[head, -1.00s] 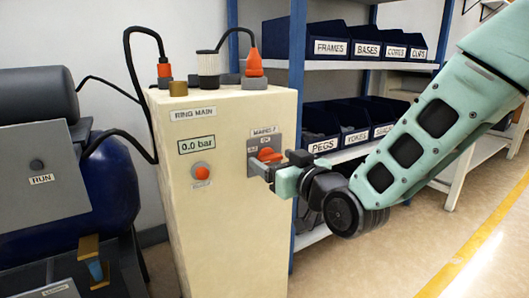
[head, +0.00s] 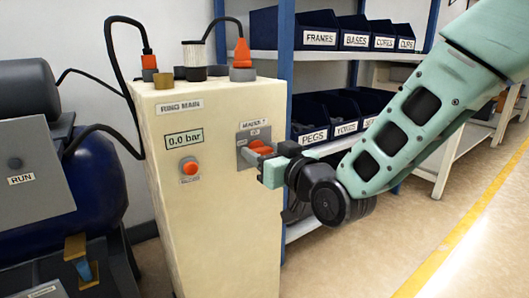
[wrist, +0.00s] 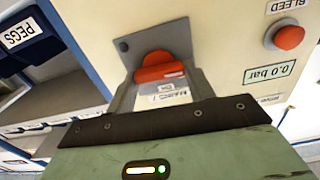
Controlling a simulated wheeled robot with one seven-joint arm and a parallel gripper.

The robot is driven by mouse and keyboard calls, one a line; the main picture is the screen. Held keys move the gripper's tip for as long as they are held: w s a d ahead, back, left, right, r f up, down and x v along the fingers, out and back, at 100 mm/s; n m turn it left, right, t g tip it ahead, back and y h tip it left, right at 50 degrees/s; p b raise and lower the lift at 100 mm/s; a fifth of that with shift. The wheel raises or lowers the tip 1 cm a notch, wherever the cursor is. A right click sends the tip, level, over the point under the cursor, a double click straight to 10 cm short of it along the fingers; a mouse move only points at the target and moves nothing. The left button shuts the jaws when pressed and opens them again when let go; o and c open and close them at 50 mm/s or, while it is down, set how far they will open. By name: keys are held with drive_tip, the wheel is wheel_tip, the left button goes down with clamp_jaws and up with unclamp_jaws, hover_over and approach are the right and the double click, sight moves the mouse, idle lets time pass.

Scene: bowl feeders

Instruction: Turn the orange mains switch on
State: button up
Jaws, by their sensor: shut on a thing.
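The orange mains switch (head: 260,147) sits on a grey plate (head: 243,141) on the front of the cream cabinet (head: 212,213). In the wrist view the orange switch handle (wrist: 158,70) shows beyond my gripper, with an upside-down label below it. My gripper (head: 262,154) is at the switch, its fingers shut on the handle. The fingers (wrist: 160,92) reach up to the plate in the wrist view. The exact contact and part of the plate are hidden behind the gripper in the head view.
The cabinet also bears a display reading 0.0 bar (head: 184,138) and a red button (head: 190,168). Cables and fittings stand on its top. A blue tank (head: 98,185) is at left. Shelves with labelled bins (head: 310,120) stand behind right. The floor at right (head: 420,215) is clear.

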drive_tip(key=m+p, duration=0.1)
drive_tip(key=m, duration=0.3)
drive_tip(key=shift+d+m, duration=0.1)
drive_tip(key=shift+m, duration=0.2)
drive_tip(key=m+p, duration=0.1)
drive_tip(key=m, duration=0.3)
drive_tip(key=shift+w+d+f, duration=0.1)
drive_tip(key=m+p, duration=0.2)
drive_tip(key=m, duration=0.3)
drive_tip(key=shift+f+m+p, duration=0.2)
drive_tip(key=shift+m+p, duration=0.6)
drive_tip(key=shift+m, duration=1)
drive_tip(key=o, duration=1)
